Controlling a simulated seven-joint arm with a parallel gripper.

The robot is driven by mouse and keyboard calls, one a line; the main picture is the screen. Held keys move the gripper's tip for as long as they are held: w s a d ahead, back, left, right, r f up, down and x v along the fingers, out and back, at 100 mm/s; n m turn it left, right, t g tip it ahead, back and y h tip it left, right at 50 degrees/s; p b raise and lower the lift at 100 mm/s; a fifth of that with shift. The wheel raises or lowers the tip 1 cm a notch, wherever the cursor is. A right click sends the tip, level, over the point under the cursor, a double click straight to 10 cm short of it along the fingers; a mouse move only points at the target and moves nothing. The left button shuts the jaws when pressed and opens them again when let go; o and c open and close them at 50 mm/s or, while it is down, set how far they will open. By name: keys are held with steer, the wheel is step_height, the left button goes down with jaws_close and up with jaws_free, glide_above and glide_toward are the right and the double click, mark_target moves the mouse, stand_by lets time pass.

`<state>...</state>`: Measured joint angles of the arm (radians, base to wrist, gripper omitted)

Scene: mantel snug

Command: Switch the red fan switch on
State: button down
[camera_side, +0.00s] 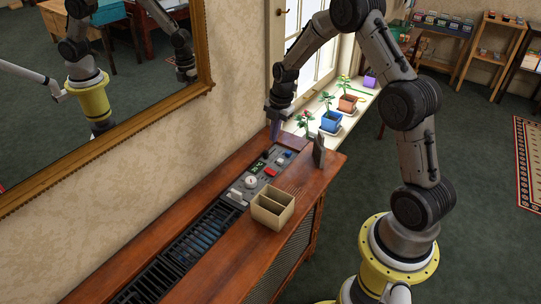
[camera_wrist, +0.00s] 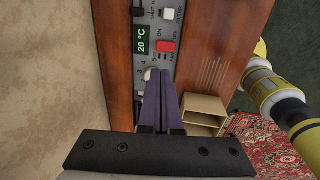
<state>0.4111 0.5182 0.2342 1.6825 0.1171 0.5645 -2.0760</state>
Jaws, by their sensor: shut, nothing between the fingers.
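The red fan switch (camera_wrist: 166,46) is a red rocker on the grey control panel (camera_wrist: 155,58), just ahead of my fingertips in the wrist view. An "ON" label sits beside it; I cannot tell which way the rocker is tilted. In the side view the red switch (camera_side: 270,171) is near the middle of the panel. My gripper (camera_side: 276,136) is above the panel's far end there, pointing down and apart from it. In the wrist view my gripper (camera_wrist: 161,74) has its purple fingers together and empty, hiding part of the panel and a round dial.
A green "20 °C" display (camera_wrist: 143,40) and a white switch (camera_wrist: 168,13) are near the red switch. An open tan box (camera_side: 272,208) stands on the wooden top beside the panel. A dark upright object (camera_side: 319,152) and potted plants (camera_side: 331,121) are beyond.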

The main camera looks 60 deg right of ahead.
mark_target(271, 172)
steer(key=f, duration=0.4)
steer(key=w+f, duration=0.1)
steer(key=f, duration=0.4)
steer(key=w+f, duration=0.1)
steer(key=f, duration=0.3)
steer(key=shift+w+f, duration=0.1)
steer(key=shift+f, duration=0.25)
steer(key=shift+w+a+f, duration=0.1)
steer(key=shift+w+f, duration=0.1)
steer(key=shift+s+g, duration=0.1)
steer(key=shift+g, duration=0.2)
steer(key=shift+s+f, duration=0.1)
steer(key=shift+s, duration=0.8)
steer(key=shift+r, duration=0.2)
